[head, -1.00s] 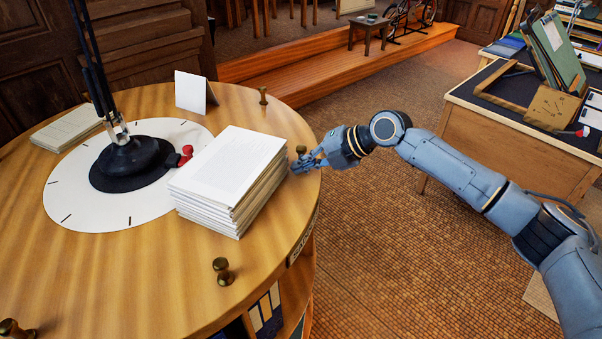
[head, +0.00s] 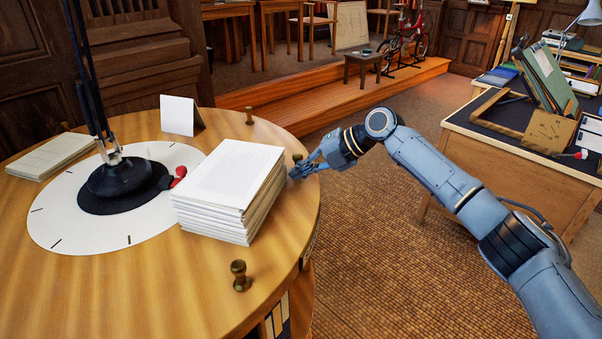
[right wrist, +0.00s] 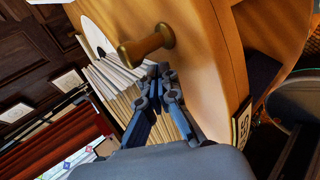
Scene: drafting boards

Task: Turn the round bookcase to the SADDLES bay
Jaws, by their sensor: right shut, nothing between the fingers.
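The round bookcase (head: 195,290) fills the left of the head view, with a wooden top and brass knobs near its rim. My right gripper (head: 303,168) is shut and empty at the right rim, beside a brass knob (head: 297,157) and a pile of paper. In the right wrist view, the knob (right wrist: 147,45) is just beyond the closed fingertips (right wrist: 159,72); I cannot tell if they touch. A rim label (right wrist: 243,122) there shows letters like "SS", the rest cut off or unreadable. Another brass knob (head: 240,276) stands at the front. My left gripper is out of view.
The paper pile (head: 228,190), a folded white card (head: 180,115) and a lamp base (head: 120,178) on a white dial (head: 60,225) occupy the top. A desk (head: 520,150) stands right. Open floor (head: 400,270) lies between.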

